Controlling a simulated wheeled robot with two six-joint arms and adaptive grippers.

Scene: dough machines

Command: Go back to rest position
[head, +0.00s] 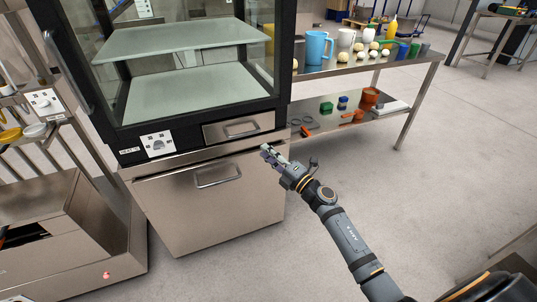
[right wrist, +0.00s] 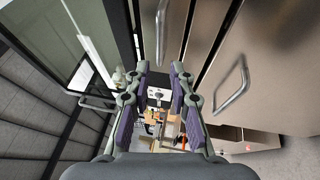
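My right gripper (head: 272,155) is in front of the steel cabinet's right side in the head view, near the small drawer. In the right wrist view its two fingers (right wrist: 158,82) stand apart with nothing between them. It looks clear of the drawer handle (head: 241,129).
A black-framed glass cabinet (head: 190,75) with shelves stands above a steel front with a lower handle (head: 218,176). A steel table (head: 385,65) with a blue pitcher (head: 317,47) and cups is behind on the right. A steel machine (head: 60,240) stands at left. The right floor is clear.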

